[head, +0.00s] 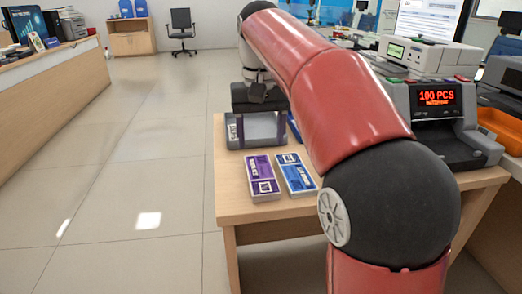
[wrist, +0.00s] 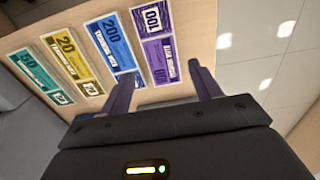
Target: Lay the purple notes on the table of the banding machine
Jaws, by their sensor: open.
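The purple notes (head: 263,178), marked 100, lie flat on the wooden counter near its left edge. They also show in the wrist view (wrist: 158,38), with their far end between the fingers and nothing gripped. My gripper (wrist: 160,72) is open and empty. A grey device with a silver plate (head: 261,128), apparently the banding machine, stands just beyond the notes, below the dark hand. My arm hides part of the counter to the right.
Blue notes (head: 296,174) lie close beside the purple ones. Yellow notes (wrist: 74,63) and green notes (wrist: 42,77) lie further along the row in the wrist view. A grey counting machine (head: 436,112) reading 100 PCS and an orange tray (head: 503,128) are at right. Open floor lies left.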

